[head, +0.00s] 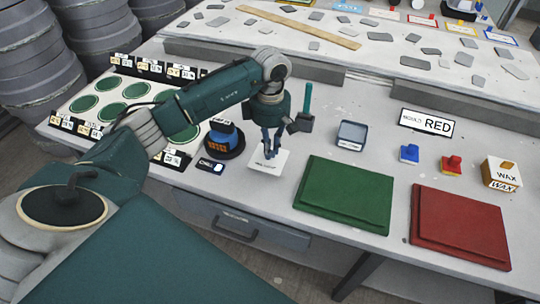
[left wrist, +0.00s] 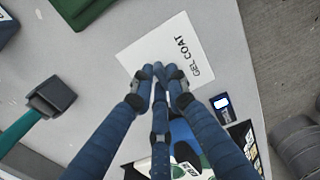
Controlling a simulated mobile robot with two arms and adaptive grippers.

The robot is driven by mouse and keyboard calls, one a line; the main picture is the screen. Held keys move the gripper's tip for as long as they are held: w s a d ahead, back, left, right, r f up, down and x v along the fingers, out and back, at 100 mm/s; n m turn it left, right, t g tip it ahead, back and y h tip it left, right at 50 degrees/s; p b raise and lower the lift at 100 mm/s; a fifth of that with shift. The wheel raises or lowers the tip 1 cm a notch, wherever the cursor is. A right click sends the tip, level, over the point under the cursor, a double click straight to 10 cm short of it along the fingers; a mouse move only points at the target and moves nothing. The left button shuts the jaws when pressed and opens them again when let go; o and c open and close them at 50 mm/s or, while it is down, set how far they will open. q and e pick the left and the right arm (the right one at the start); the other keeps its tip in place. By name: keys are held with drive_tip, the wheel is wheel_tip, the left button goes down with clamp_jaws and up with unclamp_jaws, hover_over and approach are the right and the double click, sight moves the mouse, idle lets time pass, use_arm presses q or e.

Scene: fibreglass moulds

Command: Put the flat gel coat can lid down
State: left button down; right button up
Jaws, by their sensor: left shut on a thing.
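My left gripper (head: 269,152) is shut, its blue fingers pointing down at the white GEL COAT card (head: 262,166) on the grey bench. In the left wrist view, the fingertips (left wrist: 161,76) meet over the lower edge of the card (left wrist: 150,47). The fingers hide nearly all of what they hold; I take it to be the flat gel coat can lid, but cannot make out its outline. Whether it touches the card I cannot tell. A dark round holder with a blue and orange thing (head: 224,138) stands left of the card. My right gripper is not in view.
A green-handled tool (head: 307,98) stands close right of the gripper. Green discs fill the left side.

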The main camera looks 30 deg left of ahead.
use_arm(q)
drive_tip(key=shift+f, duration=0.35)
drive_tip(key=shift+d+f, duration=0.1)
drive_tip(key=shift+f, duration=0.1)
wheel_tip(320, 180, down, 3)
drive_tip(key=shift+f+p, duration=0.2)
drive_tip(key=shift+p, duration=0.3)
drive_tip(key=shift+f, duration=0.35)
drive_tip(key=shift+f+b, duration=0.2)
drive_tip(key=shift+b, duration=0.1)
drive_tip(key=c, duration=1.8)
unclamp_jaws()
drive_tip(key=shift+r, duration=0.1)
drive_tip(key=shift+c, duration=0.2)
drive_tip(key=shift+o, duration=0.6)
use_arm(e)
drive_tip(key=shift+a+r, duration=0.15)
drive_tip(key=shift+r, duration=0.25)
